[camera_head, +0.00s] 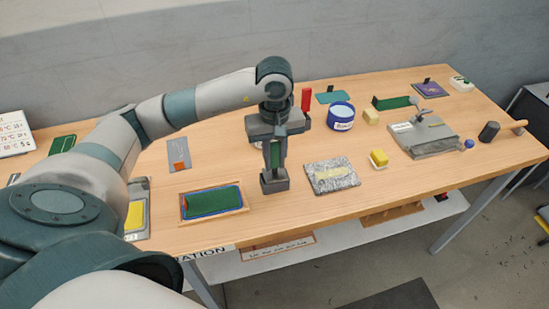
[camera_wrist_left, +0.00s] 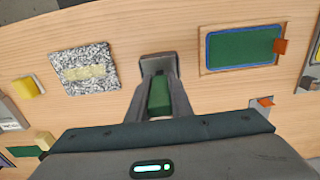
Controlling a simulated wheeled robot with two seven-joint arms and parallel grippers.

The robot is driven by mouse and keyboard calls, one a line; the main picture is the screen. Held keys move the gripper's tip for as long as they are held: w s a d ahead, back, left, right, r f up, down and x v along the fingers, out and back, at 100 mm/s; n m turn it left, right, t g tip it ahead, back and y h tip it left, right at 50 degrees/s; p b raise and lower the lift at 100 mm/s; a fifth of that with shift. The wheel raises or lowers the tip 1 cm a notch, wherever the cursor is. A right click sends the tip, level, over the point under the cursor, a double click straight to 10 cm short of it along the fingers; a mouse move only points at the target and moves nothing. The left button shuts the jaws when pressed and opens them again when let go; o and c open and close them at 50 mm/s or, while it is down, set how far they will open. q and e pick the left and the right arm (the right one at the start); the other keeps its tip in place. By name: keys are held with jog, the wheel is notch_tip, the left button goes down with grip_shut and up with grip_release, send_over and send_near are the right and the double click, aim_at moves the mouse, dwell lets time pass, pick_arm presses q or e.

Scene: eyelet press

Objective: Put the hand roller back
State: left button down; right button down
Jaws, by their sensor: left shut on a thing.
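My left gripper (camera_head: 275,166) points straight down over the middle of the table. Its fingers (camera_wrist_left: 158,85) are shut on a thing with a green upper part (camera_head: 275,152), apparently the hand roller. The green part also shows between the fingers in the left wrist view (camera_wrist_left: 158,97). A dark grey block-like end (camera_head: 274,181) shows below, at or just above the tabletop; I cannot tell whether it touches. The fingers hide much of the held thing. My right gripper does not show.
A wooden tray with a green pad (camera_head: 214,203) lies left of the gripper, a speckled grey slab (camera_head: 331,175) right of it. A red upright thing (camera_head: 306,98) and a blue-white tub (camera_head: 341,116) stand behind. A grey press (camera_head: 424,135) and a dark mallet-like thing (camera_head: 489,131) are farther right.

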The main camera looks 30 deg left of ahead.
aim_at(275, 143)
pick_arm(q)
jog(key=shift+f+b, duration=0.4)
jog(key=shift+b, duration=0.1)
jog(key=c, duration=1.6)
grip_release()
jog(key=shift+r, duration=0.15)
jog(key=shift+r+p, duration=0.5)
jog(key=shift+p, duration=0.4)
notch_tip(275, 143, up, 4)
jog(key=b, duration=0.2)
jog(key=shift+r+b, duration=0.2)
jog(key=shift+b, duration=0.2)
notch_tip(275, 143, up, 6)
jog(key=shift+f+b, duration=0.15)
jog(key=shift+b, duration=0.35)
jog(key=shift+r, duration=0.8)
